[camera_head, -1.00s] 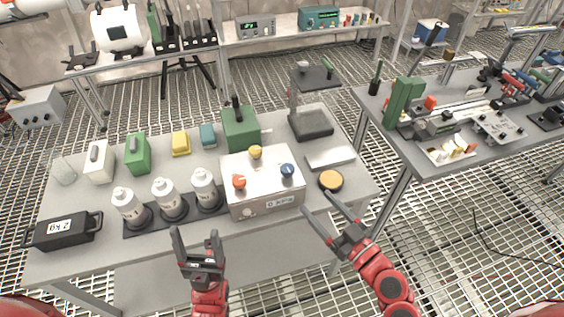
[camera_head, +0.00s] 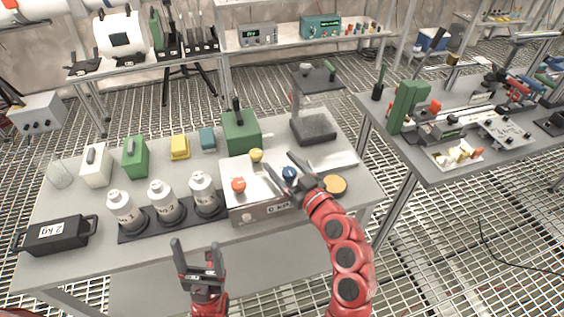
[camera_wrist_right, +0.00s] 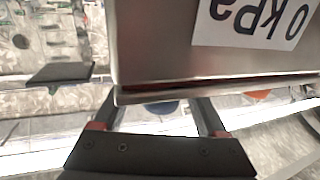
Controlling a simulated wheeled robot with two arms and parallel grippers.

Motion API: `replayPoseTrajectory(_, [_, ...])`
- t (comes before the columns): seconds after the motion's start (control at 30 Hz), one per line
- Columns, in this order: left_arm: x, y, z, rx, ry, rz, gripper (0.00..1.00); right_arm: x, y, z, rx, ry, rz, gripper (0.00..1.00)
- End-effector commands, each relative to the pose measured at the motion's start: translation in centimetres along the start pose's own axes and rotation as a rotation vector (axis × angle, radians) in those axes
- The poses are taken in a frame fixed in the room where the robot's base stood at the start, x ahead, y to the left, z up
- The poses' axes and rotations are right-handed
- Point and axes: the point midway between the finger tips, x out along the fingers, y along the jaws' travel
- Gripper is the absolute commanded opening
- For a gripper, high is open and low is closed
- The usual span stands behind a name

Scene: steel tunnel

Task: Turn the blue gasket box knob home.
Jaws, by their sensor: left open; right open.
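The steel gasket box (camera_head: 241,214) stands on the bench with a "0 KPa" label on its front. An orange-red knob (camera_head: 238,185), a yellow knob (camera_head: 256,155) and the blue knob (camera_head: 289,173) are on its top. My right gripper (camera_head: 281,164) is open over the box's right side, its fingers appearing either side of the blue knob; contact cannot be told. In the right wrist view the box (camera_wrist_right: 150,45) fills the top, inverted, and the blue knob (camera_wrist_right: 162,107) shows partly between the fingers.
White bottles (camera_head: 163,202) in a black rack stand left of the box. A green box (camera_head: 241,133) is behind it. A round yellow-topped item (camera_head: 335,185) is at its right, near my right arm. A black weight (camera_head: 56,235) lies at the front left.

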Motion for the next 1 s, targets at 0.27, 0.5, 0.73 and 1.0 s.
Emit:
replayPoseTrajectory(0.27, [0.05, 0.0, -0.01, 0.0, 0.0, 0.0, 0.74, 0.35, -0.01, 0.1, 0.0, -0.001, 0.001, 0.74])
replayPoseTrajectory(0.5, [0.05, 0.0, 0.0, 0.0, 0.0, 0.0, 0.74, 0.33, -0.01, 0.11, 0.001, -0.001, 0.0, 0.42])
replayPoseTrajectory(0.73, [0.05, 0.0, -0.01, 0.0, 0.0, 0.0, 0.74, 0.33, -0.01, 0.12, 0.001, -0.001, 0.0, 0.0])
replayPoseTrajectory(1.0, [0.5, -0.03, -0.08, 0.0, 0.0, 0.0, 0.74, 0.34, -0.03, -0.04, 0.0, -0.002, 0.012, 0.0])
